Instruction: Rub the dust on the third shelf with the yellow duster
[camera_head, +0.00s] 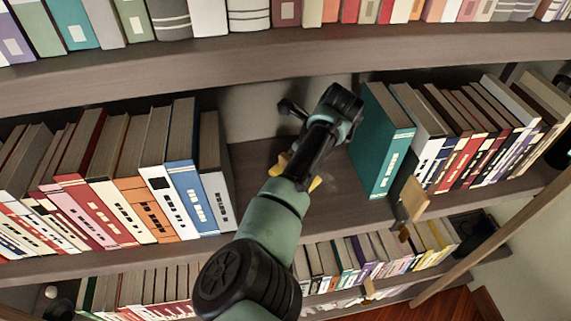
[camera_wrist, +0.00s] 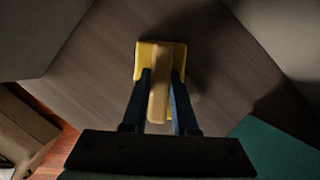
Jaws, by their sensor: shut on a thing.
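The yellow duster (camera_wrist: 158,88) is in my gripper (camera_wrist: 161,80), which is shut on its tan handle with one dark finger on each side. Its yellow pad faces the grey-brown shelf board (camera_wrist: 95,62) in the wrist view; whether it touches cannot be told. In the head view, my arm reaches into the gap between books on this shelf (camera_head: 250,160). Only yellow edges of the duster (camera_head: 315,184) show beside my arm there, and the gripper is hidden. A faint pale smudge shows on the board right of my arm; I cannot tell if it is dust.
A row of books (camera_head: 130,185) stands left of the gap, ending in a grey one (camera_head: 216,190). A teal book (camera_head: 383,145) begins the right-hand row. The shelf above (camera_head: 200,68) overhangs the gap. A tan block (camera_head: 413,198) is at the right front edge.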

